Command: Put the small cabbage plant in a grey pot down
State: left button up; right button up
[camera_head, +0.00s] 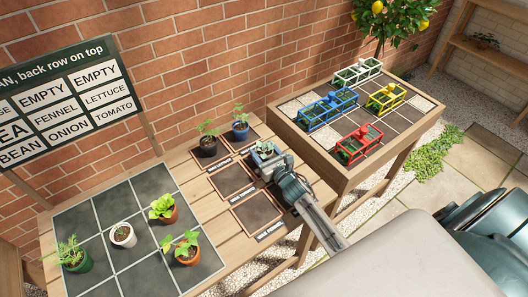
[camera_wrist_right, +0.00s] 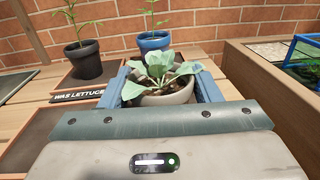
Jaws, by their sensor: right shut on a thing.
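The small cabbage plant (camera_head: 264,148) has pale blue-green leaves. In the right wrist view the cabbage plant (camera_wrist_right: 160,70) stands upright in a grey pot (camera_wrist_right: 168,97). My right gripper (camera_head: 268,164) is shut on this pot, with a blue finger on each side of it. In the head view the gripper is over the right part of the wooden bench and hides most of the pot. I cannot tell whether the pot's base touches the bench. My left gripper is not in view.
Behind the held pot stand a black pot (camera_head: 208,147) and a blue pot (camera_head: 241,132) with seedlings. Empty dark squares (camera_head: 232,179) lie to its left and front. Several potted plants stand on a tiled grid (camera_head: 122,205). A raised table (camera_head: 343,167) with coloured crates is close right.

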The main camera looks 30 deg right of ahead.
jog(key=shift+f, duration=0.2)
jog(key=o, duration=1)
jog(key=shift+o, duration=0.2)
jog(key=shift+r, duration=0.1)
